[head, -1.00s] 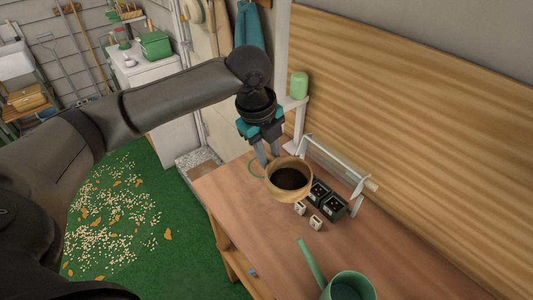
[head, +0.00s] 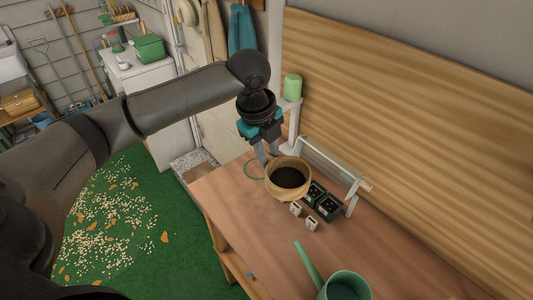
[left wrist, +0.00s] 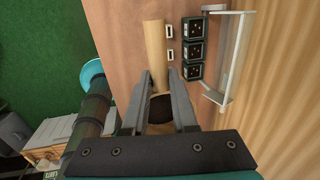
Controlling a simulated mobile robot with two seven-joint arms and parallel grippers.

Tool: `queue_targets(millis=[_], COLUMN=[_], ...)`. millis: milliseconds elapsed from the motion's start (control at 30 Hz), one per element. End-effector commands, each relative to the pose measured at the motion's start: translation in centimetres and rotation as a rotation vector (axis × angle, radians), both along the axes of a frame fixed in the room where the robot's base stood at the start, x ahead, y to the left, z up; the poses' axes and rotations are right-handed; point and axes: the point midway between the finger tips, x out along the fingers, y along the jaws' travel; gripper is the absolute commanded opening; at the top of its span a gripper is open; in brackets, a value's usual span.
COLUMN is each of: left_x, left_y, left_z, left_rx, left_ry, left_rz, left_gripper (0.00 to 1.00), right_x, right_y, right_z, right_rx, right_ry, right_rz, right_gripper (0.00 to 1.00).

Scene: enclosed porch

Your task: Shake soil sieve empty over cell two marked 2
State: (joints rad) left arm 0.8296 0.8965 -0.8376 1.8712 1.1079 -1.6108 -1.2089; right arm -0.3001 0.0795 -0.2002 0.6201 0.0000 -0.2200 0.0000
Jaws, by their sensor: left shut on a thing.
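The soil sieve (head: 269,188) is a round, pale wooden ring holding dark soil. It is roughly level, above the table just left of the cells. The left wrist view shows dark soil (left wrist: 161,107) between my fingers (left wrist: 160,85). Black cells stand in a row: two show in the head view, the nearer (head: 329,208) and one partly behind the sieve (head: 313,193). The left wrist view shows three, including a middle cell (left wrist: 191,50). Their numbers are unreadable here. My right gripper is not in view.
Small white marker blocks (head: 312,224) stand beside the cells. A white-framed clear cover (head: 330,163) is behind them. A green watering can (head: 345,286) stands at the front of the wooden table (head: 250,220). A green jar (head: 292,87) is at the back.

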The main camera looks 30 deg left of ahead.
Motion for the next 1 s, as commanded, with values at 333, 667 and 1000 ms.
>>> queue_targets(millis=[333,667,1000], left_x=[0.9,1.7,2.5], left_y=[-0.2,-0.4,-0.6], left_z=[0.0,-0.1,-0.1], left_rx=[-0.001,0.0,0.0], left_ry=[0.0,-0.001,-0.001], left_rz=[0.0,0.0,0.0], left_gripper=[0.0,0.0,0.0], right_x=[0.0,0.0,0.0], right_y=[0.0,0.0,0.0], right_z=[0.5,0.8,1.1], right_rx=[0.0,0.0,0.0], right_ry=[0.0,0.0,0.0], right_rz=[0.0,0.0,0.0], right_gripper=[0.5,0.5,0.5])
